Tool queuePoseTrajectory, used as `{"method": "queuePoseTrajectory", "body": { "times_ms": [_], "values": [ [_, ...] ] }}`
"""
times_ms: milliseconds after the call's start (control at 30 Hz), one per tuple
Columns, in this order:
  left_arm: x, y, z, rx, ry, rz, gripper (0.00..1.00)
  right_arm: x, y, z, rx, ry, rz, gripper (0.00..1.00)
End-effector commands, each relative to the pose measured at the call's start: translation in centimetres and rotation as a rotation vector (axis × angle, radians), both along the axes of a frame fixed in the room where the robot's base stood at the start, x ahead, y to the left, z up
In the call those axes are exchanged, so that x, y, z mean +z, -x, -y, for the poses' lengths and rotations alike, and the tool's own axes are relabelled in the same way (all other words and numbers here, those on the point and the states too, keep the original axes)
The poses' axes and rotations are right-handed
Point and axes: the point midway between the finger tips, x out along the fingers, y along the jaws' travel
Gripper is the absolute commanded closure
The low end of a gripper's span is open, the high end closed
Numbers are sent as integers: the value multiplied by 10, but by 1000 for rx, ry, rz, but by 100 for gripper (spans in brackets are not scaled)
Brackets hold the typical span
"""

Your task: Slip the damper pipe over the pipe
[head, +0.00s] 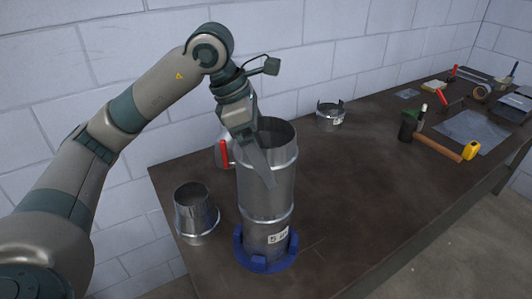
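The damper pipe (283,181) is a wide grey metal cylinder with a red handle (224,154) on its left side. It stands upright in line with the pipe (262,238), a labelled metal cylinder whose lower part shows in a blue ring base (240,256). The two meet at a raised band; how far they overlap is hidden. My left gripper (265,172) is at the damper pipe's upper left rim, with one finger visible in front of the wall. The other finger is hidden, so its grip cannot be told. My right gripper is out of view.
A tapered metal reducer (196,218) stands left of the pipe, near the table edge. A short metal collar (330,117) is behind, near the wall. A hammer (436,147), a yellow tape measure (471,151) and other tools lie at the right. The middle of the table (355,190) is clear.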

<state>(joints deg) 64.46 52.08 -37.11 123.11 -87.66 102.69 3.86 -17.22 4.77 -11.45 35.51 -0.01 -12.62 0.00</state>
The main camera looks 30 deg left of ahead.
Motion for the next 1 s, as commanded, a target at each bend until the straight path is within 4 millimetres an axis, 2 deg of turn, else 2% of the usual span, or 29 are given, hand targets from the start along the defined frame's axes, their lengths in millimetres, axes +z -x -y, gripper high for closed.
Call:
{"method": "queuePoseTrajectory", "body": {
  "times_ms": [467, 500, 800, 1000],
  "values": [
    [1, 0, 0, 0, 0, 1, 38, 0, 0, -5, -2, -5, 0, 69],
    [1, 0, 0, 0, 0, 1, 0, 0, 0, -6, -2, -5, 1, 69],
    [1, 0, 0, 0, 0, 0, 0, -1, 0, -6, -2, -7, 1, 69],
    [10, 1, -4, 2, 0, 3, 0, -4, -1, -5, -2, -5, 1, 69]
  ]
}}
